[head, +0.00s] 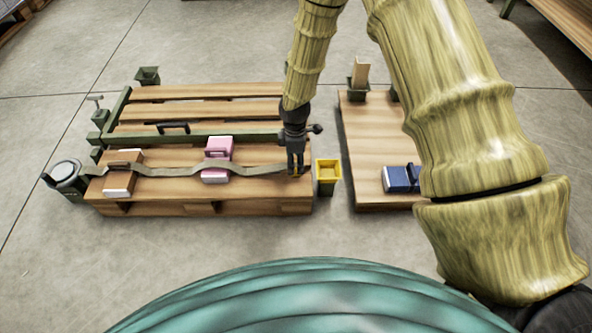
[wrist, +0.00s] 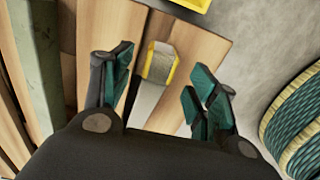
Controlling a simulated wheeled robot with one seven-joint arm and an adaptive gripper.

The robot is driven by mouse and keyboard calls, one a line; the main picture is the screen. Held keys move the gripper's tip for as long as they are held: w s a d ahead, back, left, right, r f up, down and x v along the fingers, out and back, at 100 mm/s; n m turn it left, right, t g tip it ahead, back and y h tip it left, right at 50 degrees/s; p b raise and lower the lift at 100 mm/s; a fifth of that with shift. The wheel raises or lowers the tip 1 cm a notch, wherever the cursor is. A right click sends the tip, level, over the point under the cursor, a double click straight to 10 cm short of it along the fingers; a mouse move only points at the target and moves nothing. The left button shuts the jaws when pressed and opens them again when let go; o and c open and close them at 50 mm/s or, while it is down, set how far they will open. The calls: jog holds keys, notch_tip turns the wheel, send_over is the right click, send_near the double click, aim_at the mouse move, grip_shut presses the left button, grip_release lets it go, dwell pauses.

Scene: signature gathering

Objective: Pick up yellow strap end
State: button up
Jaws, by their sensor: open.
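The yellow strap end (wrist: 160,62) shows in the wrist view as a yellow-edged piece with a grey middle, lying over the wooden pallet boards. The grey strap (head: 180,171) runs from it to the left across the pallet (head: 215,207) in the head view. My gripper (head: 296,172) is at the strap's right end, pointing down. In the wrist view its teal-padded fingers (wrist: 158,72) are open, one on each side of the strap end, with visible gaps. Whether the fingertips are level with the strap end is hard to tell.
A yellow-rimmed bin (head: 327,178) stands just right of the pallet's edge. A pink box (head: 217,151) and a wooden block (head: 121,180) lie along the strap. A green rail (head: 205,139) runs behind. A second pallet (head: 370,165) holds a blue item (head: 398,179).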

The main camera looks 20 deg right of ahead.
notch_tip(320, 180, down, 4)
jog(key=b, duration=0.2)
jog(key=shift+f+b, duration=0.2)
jog(key=shift+b, duration=0.2)
jog(key=c, duration=1.1)
jog(key=shift+c, duration=0.2)
jog(key=shift+r, duration=0.1)
